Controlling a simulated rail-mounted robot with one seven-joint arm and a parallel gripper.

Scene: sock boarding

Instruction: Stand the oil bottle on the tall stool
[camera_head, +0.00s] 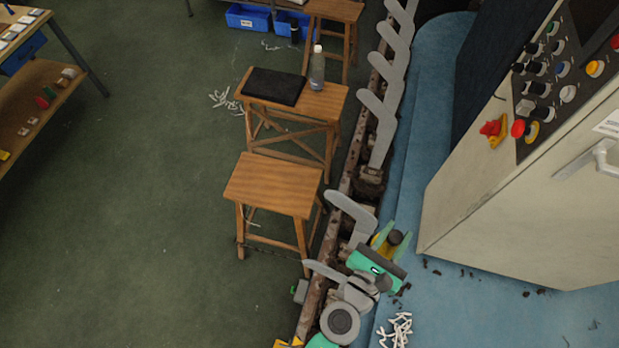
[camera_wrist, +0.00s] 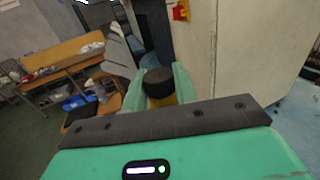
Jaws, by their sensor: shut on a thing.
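The oil bottle (camera_head: 394,238) is yellow with a dark cap and stands between the fingers of my gripper (camera_head: 388,241). In the wrist view, the dark cap of the oil bottle (camera_wrist: 158,81) shows between the green fingers of my gripper (camera_wrist: 164,85), which are shut on it. Its lower part is hidden. A wooden stool (camera_head: 272,184) with a bare top stands left of my gripper, apart from it. Another wooden stool (camera_head: 325,103) stands behind it, and a third (camera_head: 336,10) farther back. I cannot tell which is the tall one.
The second stool bears a black pad (camera_head: 273,86) and a clear bottle with a white cap (camera_head: 317,68). A row of grey boarding forms (camera_head: 385,125) runs between the stools and a pale control cabinet (camera_head: 510,190). Open green floor (camera_head: 130,200) lies left.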

